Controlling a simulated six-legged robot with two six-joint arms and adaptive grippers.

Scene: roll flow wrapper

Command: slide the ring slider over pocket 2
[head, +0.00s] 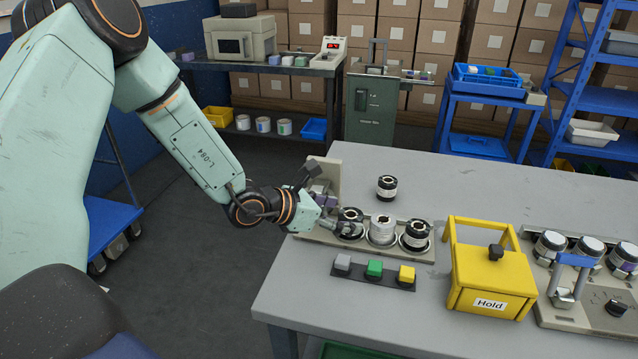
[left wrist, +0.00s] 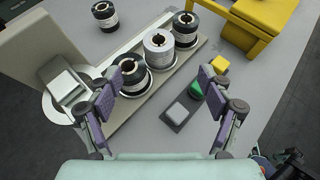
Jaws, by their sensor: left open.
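A pale fixture (head: 428,256) with a row of round pockets lies along the table's left part. A black roll (head: 350,216), a white-topped roll (head: 382,230) and another black roll (head: 416,236) stand upright in its pockets. In the left wrist view, a pale block (left wrist: 68,84) on a white rounded base (left wrist: 54,108) sits at the fixture's upright-plate end; I cannot tell whether this is the ring slider. My left gripper (head: 322,198) is open at that end; in the left wrist view its fingers (left wrist: 157,82) are spread, with the nearest black roll (left wrist: 134,76) beyond the gap. Pocket numbers are not visible.
A loose black roll (head: 387,188) stands behind the fixture. A button strip (head: 345,262) with grey, green and yellow buttons lies in front. A yellow "Hold" box (head: 492,280) and a fixture with several rolls (head: 568,314) are to the right.

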